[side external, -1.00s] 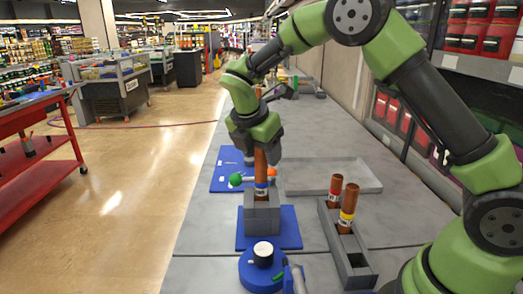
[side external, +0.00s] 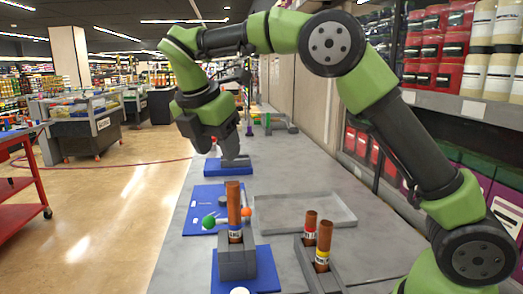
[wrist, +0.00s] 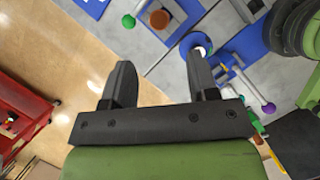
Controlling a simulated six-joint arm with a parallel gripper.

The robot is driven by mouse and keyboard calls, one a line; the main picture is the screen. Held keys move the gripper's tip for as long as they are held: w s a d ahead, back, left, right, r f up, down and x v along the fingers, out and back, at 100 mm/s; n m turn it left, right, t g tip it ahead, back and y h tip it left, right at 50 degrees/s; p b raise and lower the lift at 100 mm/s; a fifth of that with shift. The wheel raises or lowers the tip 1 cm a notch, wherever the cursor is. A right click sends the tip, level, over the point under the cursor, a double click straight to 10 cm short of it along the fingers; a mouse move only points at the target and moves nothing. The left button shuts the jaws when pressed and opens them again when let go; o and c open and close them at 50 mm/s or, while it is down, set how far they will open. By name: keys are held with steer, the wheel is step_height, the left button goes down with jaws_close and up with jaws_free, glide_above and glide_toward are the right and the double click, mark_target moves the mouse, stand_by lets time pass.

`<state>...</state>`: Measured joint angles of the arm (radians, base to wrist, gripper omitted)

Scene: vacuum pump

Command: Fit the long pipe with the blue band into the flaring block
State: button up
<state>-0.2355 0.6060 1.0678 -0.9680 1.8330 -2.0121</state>
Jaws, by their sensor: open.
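The long brown pipe with the blue band (side external: 233,205) stands upright in the grey flaring block (side external: 236,262), with its band just above the block's top. The block sits on a blue base plate (side external: 265,280). In the wrist view the pipe's round end (wrist: 158,19) shows near the top edge. My gripper (side external: 222,143) is raised up and away from the pipe, farther back over the bench. In the wrist view my gripper (wrist: 160,62) has its fingers wide apart with nothing between them. The lower inside of the block is hidden.
Two shorter brown pipes, with a red band (side external: 310,228) and a yellow band (side external: 323,245), stand in a grey rack (side external: 309,265) at right. An empty grey tray (side external: 350,222) lies behind it. A green ball (side external: 209,220) is beside the blue-banded pipe.

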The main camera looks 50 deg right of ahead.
steer(key=s+r+m+t+y, duration=0.1)
steer(key=s+m+t+y, duration=0.5)
steer(key=s+m, duration=1.6)
steer(key=shift+s+a+r+m+t, duration=0.2)
steer(key=shift+s+m+t, duration=0.1)
steer(key=shift+m, duration=0.5)
